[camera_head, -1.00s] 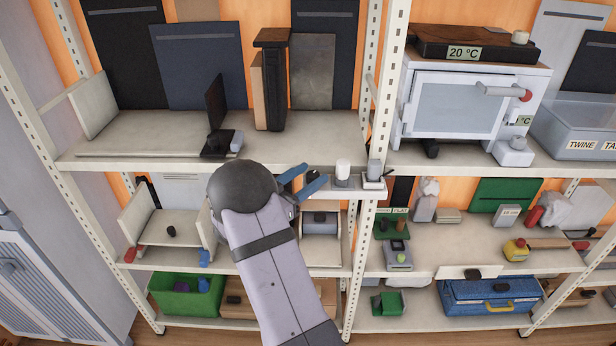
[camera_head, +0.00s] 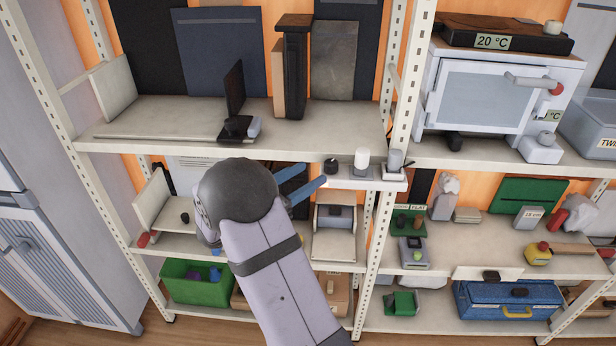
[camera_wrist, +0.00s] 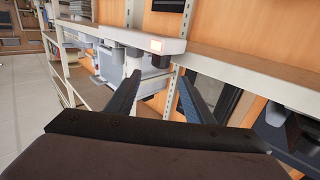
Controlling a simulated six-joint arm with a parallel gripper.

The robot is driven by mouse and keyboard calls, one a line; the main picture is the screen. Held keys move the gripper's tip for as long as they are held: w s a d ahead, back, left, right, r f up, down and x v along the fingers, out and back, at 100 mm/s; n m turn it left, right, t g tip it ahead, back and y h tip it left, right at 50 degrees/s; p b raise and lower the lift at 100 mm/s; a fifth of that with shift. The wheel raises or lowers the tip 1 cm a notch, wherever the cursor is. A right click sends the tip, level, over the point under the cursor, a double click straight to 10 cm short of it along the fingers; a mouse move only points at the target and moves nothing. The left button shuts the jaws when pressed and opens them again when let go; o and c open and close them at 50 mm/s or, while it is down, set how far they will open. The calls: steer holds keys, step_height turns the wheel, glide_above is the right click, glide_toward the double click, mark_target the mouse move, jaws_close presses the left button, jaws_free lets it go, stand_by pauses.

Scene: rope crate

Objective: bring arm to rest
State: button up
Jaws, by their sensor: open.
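My gripper (camera_head: 308,182) shows in the head view with its two blue fingers spread apart, just below the front edge of the upper shelf. It points to the right, and nothing shows between the fingers. In the wrist view, my gripper (camera_wrist: 152,92) also shows as two dark fingers set apart and empty. Beyond them is a pale ledge (camera_wrist: 130,37) with small fittings under it. My arm's grey body hides part of the middle shelf behind it.
A small ledge (camera_head: 362,183) bearing a black knob (camera_head: 331,166) and a white cylinder (camera_head: 361,160) lies close to the fingers. The upper shelf (camera_head: 180,141) is just above my arm. A green crate (camera_head: 196,291) sits low left. A slotted post (camera_head: 402,95) stands to the right.

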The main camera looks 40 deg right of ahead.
stand_by(0.3)
steer(key=w+a+f+n+t+y, duration=0.3)
steer(key=w+a+f+t+y, duration=0.35)
steer(key=w+f, duration=0.45)
steer(key=s+a+f+n+g+y, duration=0.1)
steer(key=s+a+f+n+y, duration=0.15)
steer(key=a+f+y, duration=0.35)
steer(key=s+a+f+n+g+y, duration=0.1)
steer(key=a+f+n+y, duration=0.25)
steer(key=a+f, duration=0.4)
steer(key=s+a+n+g+y, duration=0.25)
steer(key=s+a, duration=0.25)
steer(key=s, duration=0.5)
steer(key=s+a+n+g+y, duration=0.15)
steer(key=s+a+g, duration=0.3)
steer(key=s, duration=0.45)
steer(key=s+d+r+n+g+h, duration=0.15)
steer(key=s+r+n, duration=0.3)
steer(key=s, duration=0.55)
steer(key=w+r+t, duration=0.3)
steer(key=r, duration=0.3)
steer(key=shift+a, duration=0.15)
